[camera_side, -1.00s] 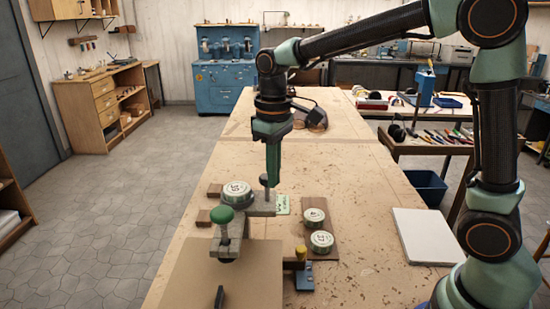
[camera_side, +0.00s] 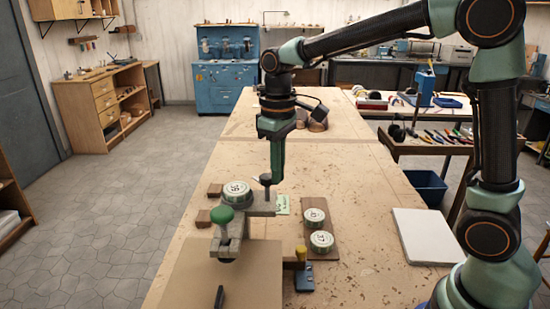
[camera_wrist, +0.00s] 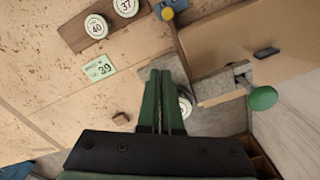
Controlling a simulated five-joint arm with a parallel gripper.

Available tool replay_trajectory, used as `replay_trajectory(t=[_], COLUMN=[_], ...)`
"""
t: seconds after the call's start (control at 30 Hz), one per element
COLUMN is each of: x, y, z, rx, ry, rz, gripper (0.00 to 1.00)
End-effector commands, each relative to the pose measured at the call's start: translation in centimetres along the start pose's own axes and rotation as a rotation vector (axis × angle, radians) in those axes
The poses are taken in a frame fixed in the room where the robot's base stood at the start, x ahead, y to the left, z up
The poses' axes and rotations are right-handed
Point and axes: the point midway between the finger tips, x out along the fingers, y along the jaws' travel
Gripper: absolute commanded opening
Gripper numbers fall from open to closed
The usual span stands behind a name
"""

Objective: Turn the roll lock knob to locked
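A grey metal fixture (camera_side: 260,206) holds a round white disc (camera_side: 237,189) and a lever with a green ball (camera_side: 222,215); the ball also shows in the wrist view (camera_wrist: 263,98). A small dark knob (camera_side: 265,179) on a post stands at the fixture's right end. A yellow knob (camera_side: 301,252) sits by a blue block nearer the camera. No label shows which is the roll lock knob. My gripper (camera_side: 275,184) points down right beside the dark knob; contact is unclear. In the wrist view its fingers (camera_wrist: 160,73) are together and hide what lies beneath.
A brown board (camera_side: 319,225) with two round white discs lies right of the fixture. A flat tan board (camera_side: 225,275) fills the front. A white slab (camera_side: 427,236) lies at the right; the table between is clear.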

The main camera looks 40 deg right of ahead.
Motion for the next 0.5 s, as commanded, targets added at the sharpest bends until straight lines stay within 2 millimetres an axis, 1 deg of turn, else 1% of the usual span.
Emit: replay_trajectory(t=[0.2,0.5], x=[-0.05,-0.07], y=[0.53,0.66], z=[-0.30,-0.41], rx=[0.001,0.000], ry=[0.006,0.008], rz=[0.001,0.001], gripper=[0.00,0.00])
